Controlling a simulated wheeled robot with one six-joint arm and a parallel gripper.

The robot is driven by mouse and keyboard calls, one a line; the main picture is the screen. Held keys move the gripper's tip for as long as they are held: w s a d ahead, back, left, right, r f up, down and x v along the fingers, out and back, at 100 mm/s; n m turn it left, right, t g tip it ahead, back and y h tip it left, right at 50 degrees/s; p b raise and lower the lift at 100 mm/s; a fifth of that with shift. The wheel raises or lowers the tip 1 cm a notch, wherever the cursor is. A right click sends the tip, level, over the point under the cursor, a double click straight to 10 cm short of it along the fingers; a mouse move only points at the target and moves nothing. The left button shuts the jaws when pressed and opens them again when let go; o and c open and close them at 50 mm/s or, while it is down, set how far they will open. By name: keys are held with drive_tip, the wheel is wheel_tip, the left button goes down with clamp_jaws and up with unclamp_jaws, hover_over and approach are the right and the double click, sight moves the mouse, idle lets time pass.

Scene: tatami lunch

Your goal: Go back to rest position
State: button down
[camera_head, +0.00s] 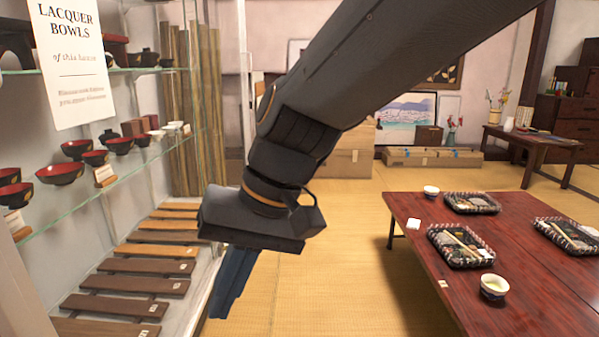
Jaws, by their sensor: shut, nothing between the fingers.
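My gripper (232,283) hangs at the end of my dark arm, which reaches in from the top right to the centre of the head view. Its blue fingers point down and lie together, with nothing seen between them. In the picture it is just right of the lower display shelf with wooden boards (140,283). It looks clear of the shelf, but its exact distance from it is hard to tell.
A glass shelf (130,150) with several lacquer bowls and a sign (70,60) stands at the left. A low red table (415,205) with lunch trays (458,258) and cups (494,287) is at the right. Tatami floor (335,265) between them is open. Boxes (347,158) stand behind.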

drive_tip(key=s+d+f+n+t+h, duration=0.1)
drive_tip(key=s+d+f+n+h, duration=0.2)
drive_tip(key=d+f, duration=0.5)
drive_tip(key=d+r+m+p, duration=0.3)
drive_tip(key=d+r+p, duration=0.7)
drive_tip(key=p, duration=0.6)
drive_tip(key=s+d+r+m+h+p, duration=0.1)
drive_tip(key=d+r+m+p, duration=0.3)
drive_tip(key=d+r+p, duration=0.7)
drive_tip(key=shift+d+r+h+p, duration=0.15)
drive_tip(key=shift+r+h+p, duration=0.15)
drive_tip(key=shift+r+p, duration=2.3)
drive_tip(key=shift+f+p, duration=0.3)
